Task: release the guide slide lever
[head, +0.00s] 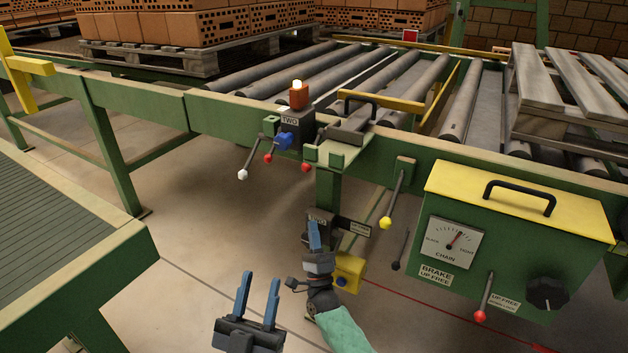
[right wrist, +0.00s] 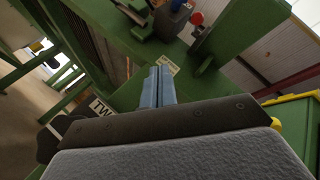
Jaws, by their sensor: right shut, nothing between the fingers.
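Several levers hang from the green conveyor frame, and I cannot tell by label which one is the guide slide lever. A yellow-knobbed lever (head: 386,222) hangs right of the post. The guide slide with a black handle (head: 357,97) is above. My right gripper (head: 314,228) is shut and empty below the frame, at the post; its closed fingers (right wrist: 158,82) show in the right wrist view. My left gripper (head: 261,278) is open, low down.
A green box with yellow lid (head: 520,185) stands right, with a chain gauge (head: 454,241), a red-knobbed brake lever (head: 480,315) and a black dial (head: 547,292). A yellow box (head: 349,272) is beside my right gripper. A belt conveyor (head: 50,230) stands left; open floor lies between.

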